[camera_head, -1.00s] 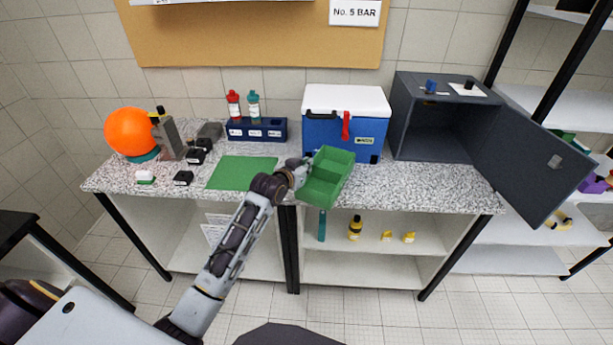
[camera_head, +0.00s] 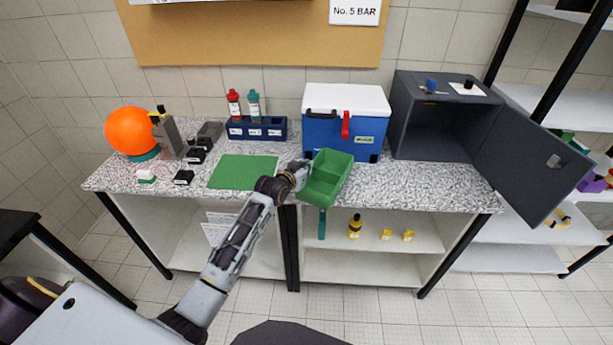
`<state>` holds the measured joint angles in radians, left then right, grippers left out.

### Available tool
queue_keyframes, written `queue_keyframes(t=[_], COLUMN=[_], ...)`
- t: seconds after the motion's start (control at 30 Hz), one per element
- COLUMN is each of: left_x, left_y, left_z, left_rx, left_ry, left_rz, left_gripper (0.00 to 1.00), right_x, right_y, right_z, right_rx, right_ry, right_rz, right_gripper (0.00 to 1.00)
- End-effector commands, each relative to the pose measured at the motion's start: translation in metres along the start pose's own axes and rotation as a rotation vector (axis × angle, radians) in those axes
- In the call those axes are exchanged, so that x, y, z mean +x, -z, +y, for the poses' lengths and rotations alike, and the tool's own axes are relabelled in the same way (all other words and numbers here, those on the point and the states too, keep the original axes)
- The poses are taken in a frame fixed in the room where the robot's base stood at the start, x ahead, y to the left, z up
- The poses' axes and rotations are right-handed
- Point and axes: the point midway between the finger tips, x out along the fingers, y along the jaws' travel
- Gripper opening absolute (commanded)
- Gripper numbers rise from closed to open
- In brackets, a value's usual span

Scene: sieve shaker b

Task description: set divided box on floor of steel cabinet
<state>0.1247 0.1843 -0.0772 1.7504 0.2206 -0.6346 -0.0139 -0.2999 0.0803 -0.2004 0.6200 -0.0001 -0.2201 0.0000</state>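The green divided box (camera_head: 322,188) is at the front edge of the speckled counter, in front of the blue cooler. It is tilted, with its open compartments facing me. My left gripper (camera_head: 301,170) is at the box's left wall and appears closed on it; the fingertips are partly hidden. The dark grey steel cabinet (camera_head: 403,110) stands at the right of the counter. Its door (camera_head: 530,150) is swung open to the right, and its floor (camera_head: 430,155) looks empty. My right gripper is not in view.
A green mat (camera_head: 243,172), a blue bottle rack (camera_head: 257,130) and an orange ball (camera_head: 130,131) are to the left. The counter (camera_head: 420,183) before the cabinet is clear.

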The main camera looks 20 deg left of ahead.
Motion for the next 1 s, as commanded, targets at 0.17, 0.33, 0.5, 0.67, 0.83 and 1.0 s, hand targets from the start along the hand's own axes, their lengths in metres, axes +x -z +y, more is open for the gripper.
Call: queue_keyframes(t=[0.17, 0.33, 0.5, 0.67, 0.83, 1.0], left_x=[0.002, 0.008, 0.014, 0.016, 0.016, 0.017], left_y=[-0.005, -0.022, -0.031, -0.034, -0.035, -0.037], left_z=[0.000, 0.000, -0.001, -0.002, -0.002, -0.002], left_rx=[-0.001, -0.001, -0.001, -0.001, -0.001, -0.001], left_ry=[0.000, 0.000, 0.000, 0.000, 0.000, 0.000], left_rz=[0.000, -0.001, 0.002, 0.002, 0.002, 0.002], left_gripper=[0.00, 0.00, 0.00, 0.00, 0.00, 0.00], right_x=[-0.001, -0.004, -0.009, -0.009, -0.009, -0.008], right_y=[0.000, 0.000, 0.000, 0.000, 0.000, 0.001], right_z=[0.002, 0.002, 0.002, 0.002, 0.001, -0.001], right_rx=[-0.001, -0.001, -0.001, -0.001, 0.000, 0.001], right_ry=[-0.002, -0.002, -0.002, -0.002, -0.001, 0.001], right_rz=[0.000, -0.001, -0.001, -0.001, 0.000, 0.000], right_gripper=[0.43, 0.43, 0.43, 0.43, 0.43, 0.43])
